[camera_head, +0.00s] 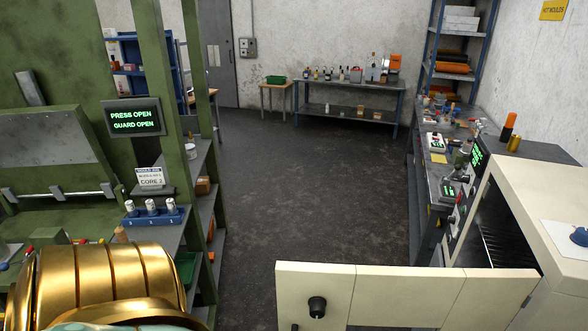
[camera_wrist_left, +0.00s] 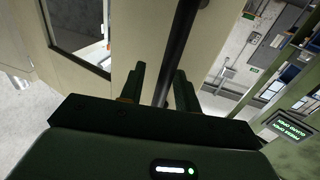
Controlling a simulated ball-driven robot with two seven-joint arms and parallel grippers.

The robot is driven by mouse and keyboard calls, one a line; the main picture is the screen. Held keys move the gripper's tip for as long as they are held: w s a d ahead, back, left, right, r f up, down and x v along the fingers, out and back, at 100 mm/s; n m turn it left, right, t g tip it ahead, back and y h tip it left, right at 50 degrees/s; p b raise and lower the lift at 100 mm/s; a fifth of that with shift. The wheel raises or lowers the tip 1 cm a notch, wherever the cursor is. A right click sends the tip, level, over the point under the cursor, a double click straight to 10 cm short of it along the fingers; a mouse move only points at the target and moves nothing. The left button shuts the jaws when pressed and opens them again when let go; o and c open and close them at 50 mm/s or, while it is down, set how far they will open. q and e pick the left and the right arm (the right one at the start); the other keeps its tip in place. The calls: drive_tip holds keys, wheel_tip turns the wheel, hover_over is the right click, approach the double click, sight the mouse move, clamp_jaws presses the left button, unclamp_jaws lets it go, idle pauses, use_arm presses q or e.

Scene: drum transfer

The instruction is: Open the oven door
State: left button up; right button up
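The cream oven (camera_head: 553,215) stands at the right in the head view, its dark, ribbed cavity (camera_head: 492,240) showing. Its cream door (camera_head: 400,293) stands swung wide open across the bottom of the view, with a round black fitting (camera_head: 317,307) near its left end. In the left wrist view, a dark bar handle (camera_wrist_left: 182,35) runs along a cream panel (camera_wrist_left: 110,25) with a dark-framed window. My left gripper (camera_wrist_left: 158,80) has its two fingers apart, one on each side of the bar, with a gap visible. Neither gripper shows in the head view.
A green press (camera_head: 55,150) with a lit screen (camera_head: 134,117) reading "PRESS OPEN, GUARD OPEN" stands at the left. A workbench (camera_head: 430,180) with tools lines the right wall. The dark floor (camera_head: 310,190) between them is clear. A back table (camera_head: 350,110) holds bottles.

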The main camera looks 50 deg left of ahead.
use_arm(q)
drive_tip(key=shift+s, duration=0.1)
drive_tip(key=b+v, duration=0.3)
drive_tip(key=v, duration=1.3)
drive_tip(key=shift+f, duration=0.15)
drive_tip(key=d+f+m+g+h+b, duration=0.25)
drive_tip(key=d+f+b, duration=0.2)
drive_tip(key=f, duration=0.85)
drive_tip(key=d+f+m+g+h+b, duration=0.25)
drive_tip(key=f+h+b, duration=0.2)
drive_tip(key=f, duration=0.85)
drive_tip(key=s+a+f+m+g+b, duration=0.1)
drive_tip(key=s+f+g+b, duration=0.1)
drive_tip(key=f, duration=0.4)
drive_tip(key=s+a+f+m+g+b, duration=0.1)
drive_tip(key=s+a+f+g+b, duration=0.1)
drive_tip(key=s+f+g+b, duration=0.1)
drive_tip(key=s+a+f+m+g+b, duration=0.1)
drive_tip(key=s+f+g, duration=0.3)
drive_tip(key=f, duration=0.6)
drive_tip(key=shift+s+a+g+b, duration=0.35)
drive_tip(key=shift+a+g+b, duration=0.35)
drive_tip(key=shift+g, duration=0.2)
